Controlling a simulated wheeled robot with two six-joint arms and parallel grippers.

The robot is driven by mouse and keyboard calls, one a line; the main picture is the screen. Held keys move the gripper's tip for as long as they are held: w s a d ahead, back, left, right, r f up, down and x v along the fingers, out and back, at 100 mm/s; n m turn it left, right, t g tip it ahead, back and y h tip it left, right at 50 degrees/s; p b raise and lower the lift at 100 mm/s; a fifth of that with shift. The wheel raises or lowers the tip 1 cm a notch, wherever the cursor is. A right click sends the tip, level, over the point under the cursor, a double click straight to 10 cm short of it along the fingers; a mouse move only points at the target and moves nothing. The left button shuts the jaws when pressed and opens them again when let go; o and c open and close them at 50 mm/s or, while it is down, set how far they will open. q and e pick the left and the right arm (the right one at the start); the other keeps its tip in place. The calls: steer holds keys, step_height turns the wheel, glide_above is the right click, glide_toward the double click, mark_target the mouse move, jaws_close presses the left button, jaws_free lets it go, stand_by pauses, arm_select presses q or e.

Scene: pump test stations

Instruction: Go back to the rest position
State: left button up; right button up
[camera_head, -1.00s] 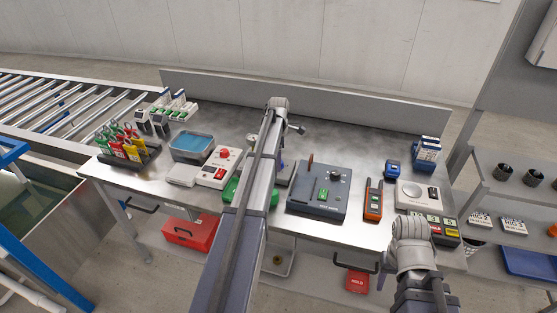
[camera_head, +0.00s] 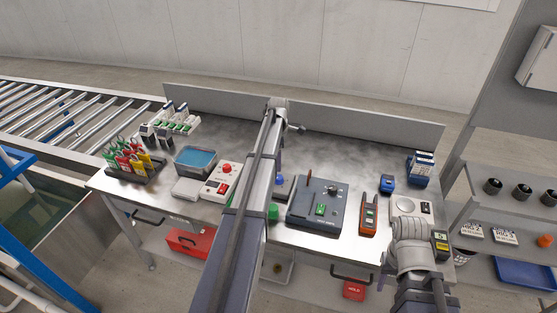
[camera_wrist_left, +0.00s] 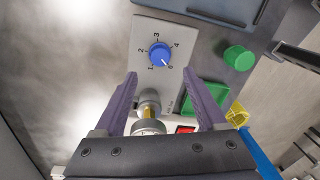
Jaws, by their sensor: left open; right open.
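My left gripper (camera_wrist_left: 160,74) is open in the left wrist view, its two purple fingers apart with nothing held between them. A grey panel with a blue knob (camera_wrist_left: 160,54) and a scale lies beyond the fingertips. A brass and grey fitting (camera_wrist_left: 149,108) shows between the fingers, lower down. In the head view my left arm reaches up over the middle of the bench and hides its own gripper.
The steel bench (camera_head: 370,150) holds a dark tester (camera_head: 322,203), an orange-and-black meter (camera_head: 369,214), a white box with a red button (camera_head: 222,181), a blue-lidded tub (camera_head: 195,160) and a rack of coloured tools (camera_head: 136,167). A roller conveyor (camera_head: 60,115) is left, shelves (camera_head: 515,210) right.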

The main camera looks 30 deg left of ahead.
stand_by(0.3)
arm_select(q)
steer(key=s+d+m, duration=0.6)
steer(key=d+m, duration=0.1)
steer(key=d, duration=0.5)
steer(key=s+d+m, duration=0.6)
steer(key=d+m, duration=0.1)
steer(key=d, duration=0.6)
steer(key=s+d+m+y, duration=0.1)
steer(key=s+d+m, duration=1.1)
steer(key=s+m, duration=0.2)
steer(key=shift+s+d+y, duration=0.3)
steer(key=shift+s, duration=0.65)
